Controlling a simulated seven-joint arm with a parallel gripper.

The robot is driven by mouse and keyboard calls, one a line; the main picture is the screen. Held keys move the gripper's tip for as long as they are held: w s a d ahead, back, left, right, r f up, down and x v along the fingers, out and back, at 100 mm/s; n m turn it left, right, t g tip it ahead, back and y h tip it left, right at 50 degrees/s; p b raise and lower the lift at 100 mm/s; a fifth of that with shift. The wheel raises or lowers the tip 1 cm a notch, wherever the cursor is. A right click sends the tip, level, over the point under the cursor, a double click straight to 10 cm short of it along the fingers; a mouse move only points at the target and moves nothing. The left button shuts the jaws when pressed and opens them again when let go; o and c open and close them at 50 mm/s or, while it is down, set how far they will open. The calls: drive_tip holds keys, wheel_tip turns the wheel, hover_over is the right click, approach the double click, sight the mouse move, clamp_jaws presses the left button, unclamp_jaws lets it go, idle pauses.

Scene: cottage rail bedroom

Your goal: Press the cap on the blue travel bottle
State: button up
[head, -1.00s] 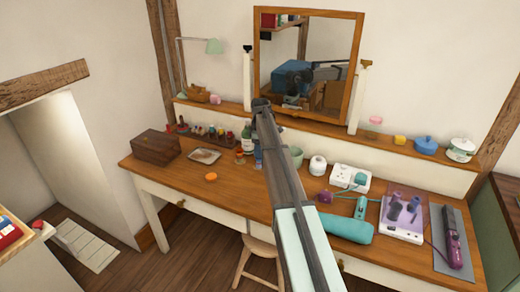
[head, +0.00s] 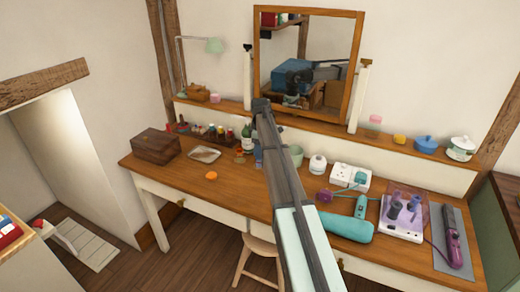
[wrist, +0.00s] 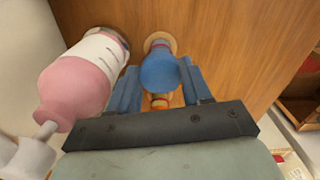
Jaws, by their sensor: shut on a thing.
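In the wrist view the blue travel bottle (wrist: 160,70) stands upright on a pale round base, seen from above. My gripper (wrist: 159,66) has one blue finger on each side of it and is shut on it. In the head view my arm covers most of this spot; a small blue patch (head: 258,158) shows beside the arm, and I cannot tell whether it is bottle or finger. I cannot make out a separate cap on the bottle. A small orange-red thing (wrist: 159,102) shows between the fingers, partly hidden.
A pink pump bottle (wrist: 80,80) stands close to the left finger in the wrist view. The wooden desk (head: 230,195) holds an orange disc (head: 211,176), a tray (head: 204,154), a brown box (head: 155,144) and a teal hair dryer (head: 360,206). A mirror (head: 308,60) stands behind.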

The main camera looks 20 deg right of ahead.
drive_tip(key=o, duration=1.5)
drive_tip(key=shift+c, duration=0.2)
drive_tip(key=shift+w, duration=0.1)
drive_tip(key=shift+c, duration=0.2)
drive_tip(key=shift+c, duration=0.3)
drive_tip(key=shift+w+r, duration=0.1)
drive_tip(key=shift+d+r, duration=0.1)
drive_tip(key=shift+r, duration=0.65)
drive_tip(key=shift+o, duration=0.6)
drive_tip(key=shift+r, duration=2.15)
